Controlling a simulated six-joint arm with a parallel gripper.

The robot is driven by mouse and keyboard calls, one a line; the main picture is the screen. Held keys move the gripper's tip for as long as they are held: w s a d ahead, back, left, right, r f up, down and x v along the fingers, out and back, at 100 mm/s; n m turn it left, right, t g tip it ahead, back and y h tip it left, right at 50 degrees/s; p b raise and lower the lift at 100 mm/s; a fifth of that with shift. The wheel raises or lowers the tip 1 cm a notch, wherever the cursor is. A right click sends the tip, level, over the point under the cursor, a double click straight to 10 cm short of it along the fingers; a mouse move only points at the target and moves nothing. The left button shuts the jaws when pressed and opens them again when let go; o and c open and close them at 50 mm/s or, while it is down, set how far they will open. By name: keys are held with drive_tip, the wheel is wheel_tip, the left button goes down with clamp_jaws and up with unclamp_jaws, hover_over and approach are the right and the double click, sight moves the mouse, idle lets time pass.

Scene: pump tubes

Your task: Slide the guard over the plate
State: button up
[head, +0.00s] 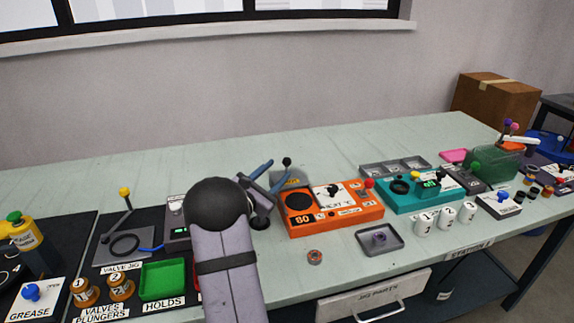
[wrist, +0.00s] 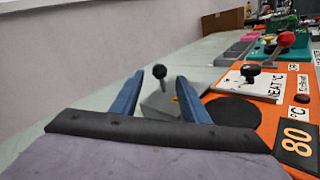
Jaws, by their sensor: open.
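The orange heater unit (head: 335,210) stands mid-table with a round black plate (head: 299,201) on its left part. The guard appears to be the white panel (head: 333,194) with a black knob, lying right of the plate and leaving it mostly uncovered. In the wrist view the panel (wrist: 246,84) lies beyond the dark plate (wrist: 233,112). My gripper (head: 277,171) is open and empty, behind and left of the unit. In the wrist view its blue fingers (wrist: 159,80) are apart, left of the plate and not touching the guard.
A grey box (head: 291,177) with a black-knobbed stalk (head: 287,161) stands behind the unit; in the wrist view the knob (wrist: 159,72) shows between my fingers. A red knob (head: 369,183) rises at the unit's right end. A teal unit (head: 408,199) stands further right.

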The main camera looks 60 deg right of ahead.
sight(285, 164)
drive_tip(key=shift+d, duration=0.2)
drive_tip(key=shift+d+p, duration=0.5)
drive_tip(key=shift+d, duration=3)
